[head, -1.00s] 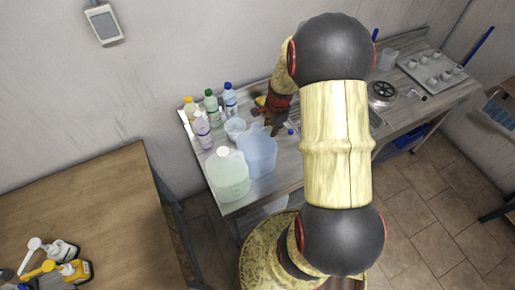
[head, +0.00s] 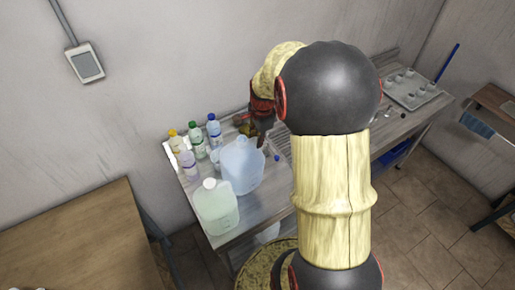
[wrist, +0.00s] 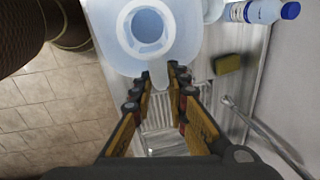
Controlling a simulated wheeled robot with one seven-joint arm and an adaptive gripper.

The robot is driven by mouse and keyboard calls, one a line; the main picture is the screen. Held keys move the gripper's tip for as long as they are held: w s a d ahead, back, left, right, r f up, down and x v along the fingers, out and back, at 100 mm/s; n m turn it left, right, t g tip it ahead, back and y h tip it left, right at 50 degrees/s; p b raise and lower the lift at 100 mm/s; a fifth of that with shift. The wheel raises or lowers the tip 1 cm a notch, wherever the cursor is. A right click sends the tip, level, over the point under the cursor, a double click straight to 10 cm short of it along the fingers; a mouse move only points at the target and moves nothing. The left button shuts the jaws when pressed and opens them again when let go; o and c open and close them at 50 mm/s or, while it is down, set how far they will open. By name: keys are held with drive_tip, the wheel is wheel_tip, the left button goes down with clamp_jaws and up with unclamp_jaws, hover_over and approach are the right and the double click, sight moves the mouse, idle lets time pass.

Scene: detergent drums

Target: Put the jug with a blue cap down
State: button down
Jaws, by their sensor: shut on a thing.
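The translucent pale blue jug (head: 243,166) is at the counter's near left part in the head view. In the wrist view the jug (wrist: 112,45) fills the top, with a round, open-looking mouth; I see no cap on it. My gripper (wrist: 179,72) is shut on the jug's handle side. In the head view my gripper (head: 263,138) is at the jug's upper right, partly hidden by my arm. The jug looks upright; I cannot tell whether its base touches the counter. A small blue cap-like thing (head: 277,157) lies on the counter right of the jug.
A pale green jug (head: 216,210) with a white cap stands at the counter's near left corner. Several small bottles (head: 196,138) stand behind it. A green-yellow sponge (wrist: 228,63) lies near a sink rack. A wooden table (head: 75,245) stands at the left.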

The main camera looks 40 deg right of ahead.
wheel_tip(320, 180, up, 18)
drive_tip(key=shift+f, duration=0.15)
idle(0.3)
